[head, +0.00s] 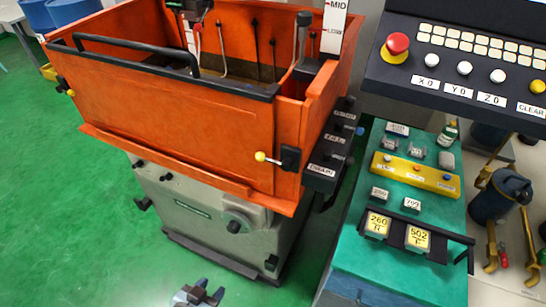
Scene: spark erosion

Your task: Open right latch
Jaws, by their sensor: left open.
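The orange tank (190,130) of the machine fills the upper left of the head view. The right latch (289,158) is a black block near the right end of its front wall, with a short lever ending in a yellow knob (260,156) that points left. A second latch with a yellow knob (70,92) sits at the left end of the tank. My left gripper (198,292) shows at the bottom edge, low in front of the machine and well below the right latch. It is open and empty, apart from the latch. My right gripper does not show.
A black handle bar (140,52) runs along the tank's front rim. Labelled black valve boxes (325,170) stick out right of the latch. A control panel (455,60) overhangs the upper right, above a teal cart (365,255) with small boxes. Green floor (60,220) is free at left.

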